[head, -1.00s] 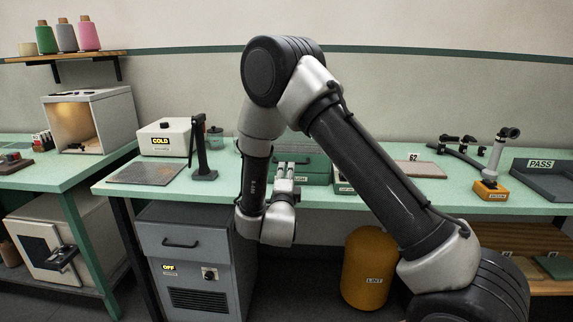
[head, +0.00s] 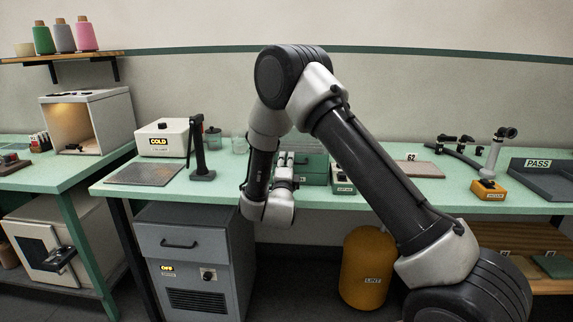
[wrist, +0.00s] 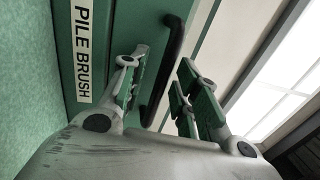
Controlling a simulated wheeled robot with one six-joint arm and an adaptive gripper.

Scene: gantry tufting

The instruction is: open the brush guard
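The brush guard is a green panel (wrist: 95,15) with a white PILE BRUSH label (wrist: 83,50) and a dark bar handle (wrist: 168,58), close up in the wrist view. In the head view its green housing (head: 312,166) stands on the bench, partly hidden behind my arm. My gripper (wrist: 163,62) is open, with one finger on each side of the handle's line. I cannot tell whether either finger touches the handle. In the head view my gripper (head: 284,168) is in front of the green housing, and its fingertips point toward it.
A black upright lever (head: 200,145) and a white COLD box (head: 163,138) stand left on the bench. A small labelled box (head: 343,182) sits just right of the housing. A yellow LINT bin (head: 366,268) stands below.

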